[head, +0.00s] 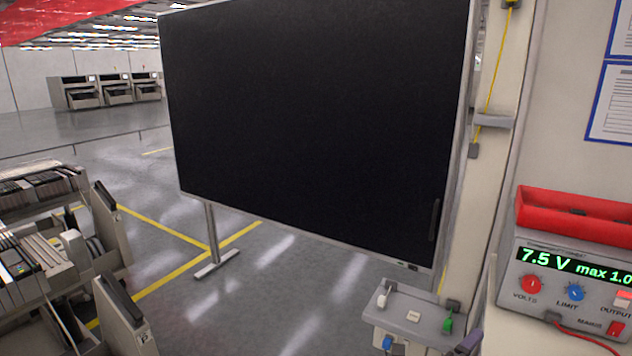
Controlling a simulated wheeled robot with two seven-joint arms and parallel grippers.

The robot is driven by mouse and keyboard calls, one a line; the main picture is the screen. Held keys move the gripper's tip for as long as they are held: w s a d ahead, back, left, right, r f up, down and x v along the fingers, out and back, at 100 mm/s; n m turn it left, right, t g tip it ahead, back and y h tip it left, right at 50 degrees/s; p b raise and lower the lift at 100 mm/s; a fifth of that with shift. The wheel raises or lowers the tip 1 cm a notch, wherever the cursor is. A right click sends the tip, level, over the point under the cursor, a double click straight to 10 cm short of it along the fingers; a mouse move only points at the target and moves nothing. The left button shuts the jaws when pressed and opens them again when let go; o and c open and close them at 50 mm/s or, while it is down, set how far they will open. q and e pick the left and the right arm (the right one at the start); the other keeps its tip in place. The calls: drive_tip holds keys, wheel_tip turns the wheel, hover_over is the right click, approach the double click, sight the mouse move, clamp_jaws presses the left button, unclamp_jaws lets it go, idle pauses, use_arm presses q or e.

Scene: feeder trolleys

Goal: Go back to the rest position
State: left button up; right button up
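Neither of my grippers shows in the head view. At the left stands a feeder trolley (50,185) with rows of grey feeder units. Two upright grey plates with dark handles show on its right side, a farther one (108,225) and a nearer one (130,312). The lower part of the trolley is cut off by the picture edge.
A large dark screen (315,125) on a floor stand (215,262) fills the middle. A small grey shelf (413,314) is at lower right. Beside it stand a power supply (570,285) reading 7.5 V and a red bin (575,215). Floor (270,300) is clear between.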

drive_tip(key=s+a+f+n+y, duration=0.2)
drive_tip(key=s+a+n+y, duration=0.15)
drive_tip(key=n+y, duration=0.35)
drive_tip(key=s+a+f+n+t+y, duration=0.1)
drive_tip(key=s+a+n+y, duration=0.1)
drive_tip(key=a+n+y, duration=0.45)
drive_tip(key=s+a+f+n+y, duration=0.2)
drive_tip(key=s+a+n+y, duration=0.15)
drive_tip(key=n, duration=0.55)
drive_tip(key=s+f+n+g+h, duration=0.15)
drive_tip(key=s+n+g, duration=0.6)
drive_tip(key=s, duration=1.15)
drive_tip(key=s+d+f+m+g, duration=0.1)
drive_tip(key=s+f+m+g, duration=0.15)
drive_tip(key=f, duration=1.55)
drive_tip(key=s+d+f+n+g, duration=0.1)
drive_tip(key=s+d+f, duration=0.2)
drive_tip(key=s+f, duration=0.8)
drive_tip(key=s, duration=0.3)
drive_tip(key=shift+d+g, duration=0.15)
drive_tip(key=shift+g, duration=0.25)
